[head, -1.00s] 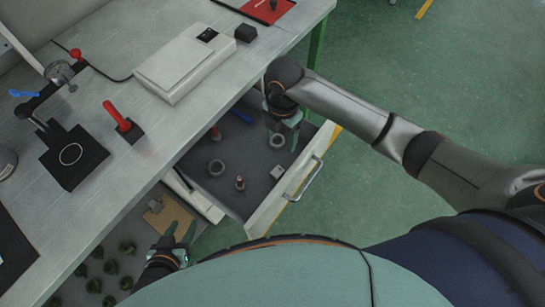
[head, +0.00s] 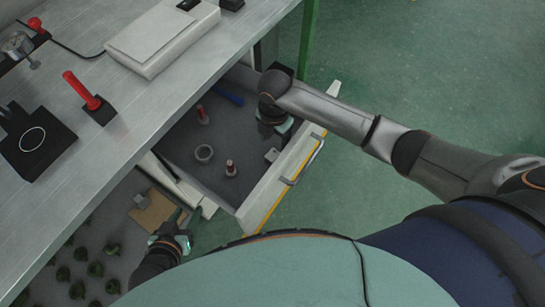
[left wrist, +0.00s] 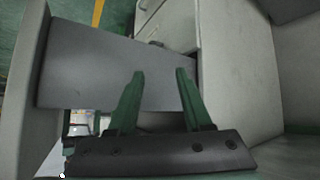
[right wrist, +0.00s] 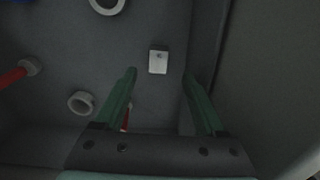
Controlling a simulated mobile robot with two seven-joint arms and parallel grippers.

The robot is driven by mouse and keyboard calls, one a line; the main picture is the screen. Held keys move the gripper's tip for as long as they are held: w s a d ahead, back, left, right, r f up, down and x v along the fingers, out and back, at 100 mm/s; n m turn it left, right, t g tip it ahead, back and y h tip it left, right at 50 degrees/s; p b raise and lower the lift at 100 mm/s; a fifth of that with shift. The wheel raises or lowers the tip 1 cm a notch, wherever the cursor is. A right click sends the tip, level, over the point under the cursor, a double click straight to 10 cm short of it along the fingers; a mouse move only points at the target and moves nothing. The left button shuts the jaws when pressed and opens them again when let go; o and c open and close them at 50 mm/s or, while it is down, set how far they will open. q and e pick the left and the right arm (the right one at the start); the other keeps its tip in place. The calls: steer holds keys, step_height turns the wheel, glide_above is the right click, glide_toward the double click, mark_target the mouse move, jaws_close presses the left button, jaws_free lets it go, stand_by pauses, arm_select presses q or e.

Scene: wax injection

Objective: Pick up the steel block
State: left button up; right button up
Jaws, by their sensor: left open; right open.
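The steel block, small, pale grey and with a small hole, lies on the drawer floor near the drawer front in the head view (head: 272,155). In the right wrist view the block (right wrist: 158,61) lies beyond my fingertips, sideways between their lines, with nothing touching it. My right gripper (head: 277,130) is open and empty above the drawer; its fingers also show in the right wrist view (right wrist: 158,75). My left gripper (head: 182,238) is open and empty, low beside the drawer; its fingers show in the left wrist view (left wrist: 160,72).
The open drawer (head: 262,190) also holds a grey ring (head: 204,153), red-topped pegs (head: 202,115) and a blue item (head: 230,98). The workbench (head: 130,120) overhangs the drawer's left side. A tan board (head: 155,212) and another small grey block (head: 140,201) lie below left.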

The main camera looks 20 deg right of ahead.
mark_target(273, 153)
step_height(273, 153, down, 7)
steer(key=shift+w+r+b, duration=0.1)
steer(key=shift+r+b, duration=0.1)
steer(key=shift+b, duration=0.7)
steer(key=shift+c, duration=0.2)
jaws_close()
steer(key=shift+r, duration=0.1)
